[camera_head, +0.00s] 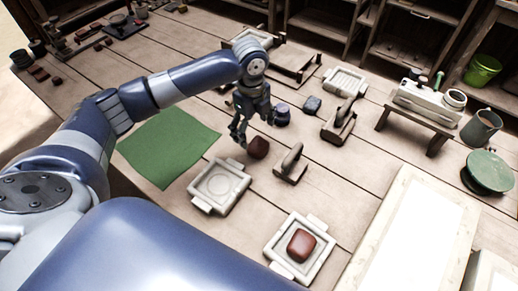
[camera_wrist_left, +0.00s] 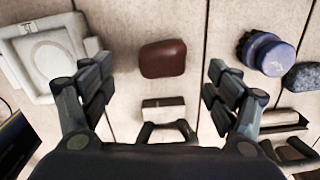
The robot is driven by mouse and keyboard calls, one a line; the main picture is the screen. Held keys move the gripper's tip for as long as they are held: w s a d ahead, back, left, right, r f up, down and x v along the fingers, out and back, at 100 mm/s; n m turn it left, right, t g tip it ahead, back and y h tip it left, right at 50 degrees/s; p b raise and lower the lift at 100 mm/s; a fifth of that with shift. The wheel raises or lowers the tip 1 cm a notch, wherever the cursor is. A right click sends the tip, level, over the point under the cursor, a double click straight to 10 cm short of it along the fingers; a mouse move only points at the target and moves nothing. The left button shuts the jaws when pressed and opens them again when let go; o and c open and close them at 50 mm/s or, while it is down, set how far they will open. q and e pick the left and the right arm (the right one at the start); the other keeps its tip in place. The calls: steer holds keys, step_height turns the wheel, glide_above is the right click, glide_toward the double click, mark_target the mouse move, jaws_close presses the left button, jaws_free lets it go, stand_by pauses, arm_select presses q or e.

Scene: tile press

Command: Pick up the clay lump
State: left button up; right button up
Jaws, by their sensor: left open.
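A reddish-brown clay lump (camera_head: 257,148) lies on the plank table beside the fingertips of my left gripper (camera_head: 240,138). In the left wrist view the lump (camera_wrist_left: 163,58) shows between and beyond the two spread fingers, with clear space on both sides. The gripper is open, empty and points down. I cannot tell its exact height above the table. A second red-brown lump (camera_head: 301,244) sits in a pale square mould (camera_head: 281,265) at the front. My right gripper is in neither view.
An empty pale mould (camera_head: 219,187) and a green cloth (camera_head: 168,146) lie left of the lump. A handled tool (camera_head: 290,164) stands close on its right. A dark blue jar (camera_head: 282,114) stands behind. Bare planks lie between the two moulds.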

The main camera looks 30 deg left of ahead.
mark_target(258, 148)
arm_select(q)
steer(key=shift+f, duration=0.9)
steer(key=f, duration=0.2)
steer(key=d+f, duration=0.1)
steer(key=f, duration=0.1)
steer(key=shift+w+f, duration=0.1)
steer(key=shift+f, duration=0.55)
steer(key=c, duration=1.2)
steer(key=shift+c, duration=0.6)
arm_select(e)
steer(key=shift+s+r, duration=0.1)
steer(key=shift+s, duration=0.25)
